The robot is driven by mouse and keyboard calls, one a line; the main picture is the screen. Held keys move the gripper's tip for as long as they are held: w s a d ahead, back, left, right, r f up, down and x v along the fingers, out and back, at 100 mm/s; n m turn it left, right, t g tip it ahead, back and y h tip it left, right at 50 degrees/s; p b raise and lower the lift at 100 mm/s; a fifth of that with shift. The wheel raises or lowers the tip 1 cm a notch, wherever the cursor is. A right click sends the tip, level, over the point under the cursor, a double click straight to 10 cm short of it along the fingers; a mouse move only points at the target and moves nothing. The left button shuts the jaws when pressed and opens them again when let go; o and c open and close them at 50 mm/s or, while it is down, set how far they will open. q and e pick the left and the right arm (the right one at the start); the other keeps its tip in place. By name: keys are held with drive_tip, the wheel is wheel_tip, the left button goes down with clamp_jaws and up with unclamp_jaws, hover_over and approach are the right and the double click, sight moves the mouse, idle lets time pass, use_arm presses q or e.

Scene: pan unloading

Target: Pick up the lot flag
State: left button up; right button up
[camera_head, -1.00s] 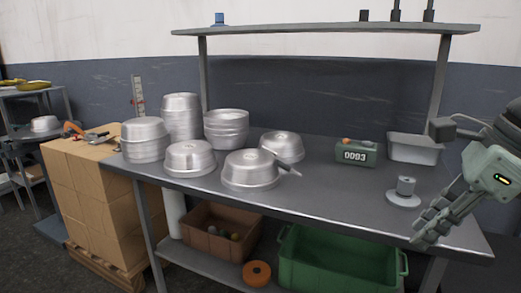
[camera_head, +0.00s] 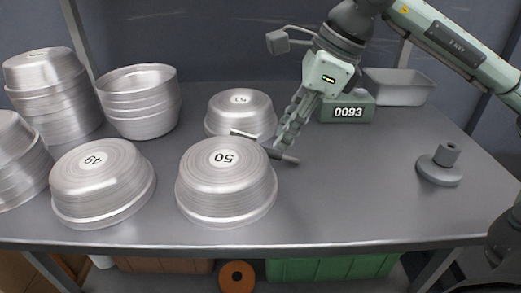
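A thin dark rod with a grey end (camera_head: 284,156), which may be the lot flag, lies slanted between the pan marked 50 (camera_head: 224,190) and the pan marked 51 (camera_head: 240,116). Its upper end is by the rims of the pans; no flag cloth is clear. My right gripper (camera_head: 285,138) comes down from the upper right, fingers pointing down at the rod's middle. Its fingertips overlap the rod in the picture. Whether they touch or grip it cannot be seen. My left gripper is out of view.
A pan marked 49 (camera_head: 101,180) and stacked pans (camera_head: 138,100) fill the left. A green counter box (camera_head: 347,108) and grey tray (camera_head: 400,86) stand behind. A round base with a short post (camera_head: 440,165) is at right. The middle right of the table (camera_head: 360,180) is clear.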

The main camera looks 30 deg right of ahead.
sight(272, 150)
drive_tip(key=x, duration=0.4)
drive_tip(key=shift+w+d, duration=0.1)
drive_tip(key=shift+w, duration=0.25)
drive_tip(key=shift+f, duration=0.4)
drive_tip(key=shift+w, duration=0.1)
clamp_jaws()
